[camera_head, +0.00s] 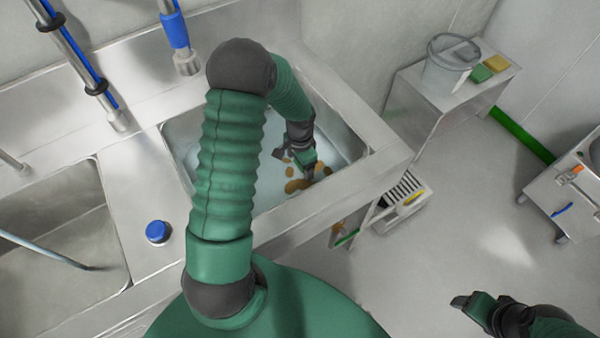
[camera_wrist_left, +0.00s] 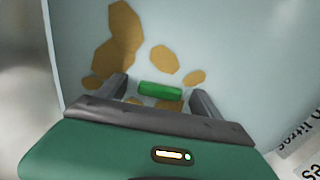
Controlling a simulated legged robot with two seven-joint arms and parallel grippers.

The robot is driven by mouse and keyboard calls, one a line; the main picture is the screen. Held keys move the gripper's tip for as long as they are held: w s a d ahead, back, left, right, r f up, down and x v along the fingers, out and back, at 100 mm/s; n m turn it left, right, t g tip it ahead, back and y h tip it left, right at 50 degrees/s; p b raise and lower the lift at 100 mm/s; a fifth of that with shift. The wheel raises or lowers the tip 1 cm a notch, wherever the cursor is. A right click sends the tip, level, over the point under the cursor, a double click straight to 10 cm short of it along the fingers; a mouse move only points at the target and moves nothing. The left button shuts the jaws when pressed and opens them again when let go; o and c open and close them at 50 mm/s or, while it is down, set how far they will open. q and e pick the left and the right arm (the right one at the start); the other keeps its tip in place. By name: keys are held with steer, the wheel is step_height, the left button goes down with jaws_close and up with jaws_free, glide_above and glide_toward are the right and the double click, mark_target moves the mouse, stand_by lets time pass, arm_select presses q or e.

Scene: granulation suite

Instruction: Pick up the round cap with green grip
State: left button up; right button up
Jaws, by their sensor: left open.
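In the left wrist view, the green grip of the cap (camera_wrist_left: 160,91) lies between the two fingers of my left gripper (camera_wrist_left: 165,97). The fingers are apart, with a gap on each side of the grip. The round body of the cap cannot be made out against the pale basin floor and brown patches. In the head view my left gripper (camera_head: 295,163) is down inside the right-hand sink basin, and it hides the cap there. My right gripper (camera_head: 472,303) is at the lower right, over the floor, away from the sink; its jaw opening is unclear.
Brown patches (camera_wrist_left: 120,35) mark the basin floor. The steel basin's rim (camera_head: 345,185) surrounds my left gripper. A blue knob (camera_head: 157,232) stands on the counter. A side table (camera_head: 415,100) holds a clear bucket (camera_head: 450,65), a green block and a yellow block. A cart (camera_head: 570,195) stands right.

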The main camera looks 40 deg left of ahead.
arm_select(q)
steer(key=shift+r, duration=0.1)
jaws_close()
stand_by(0.3)
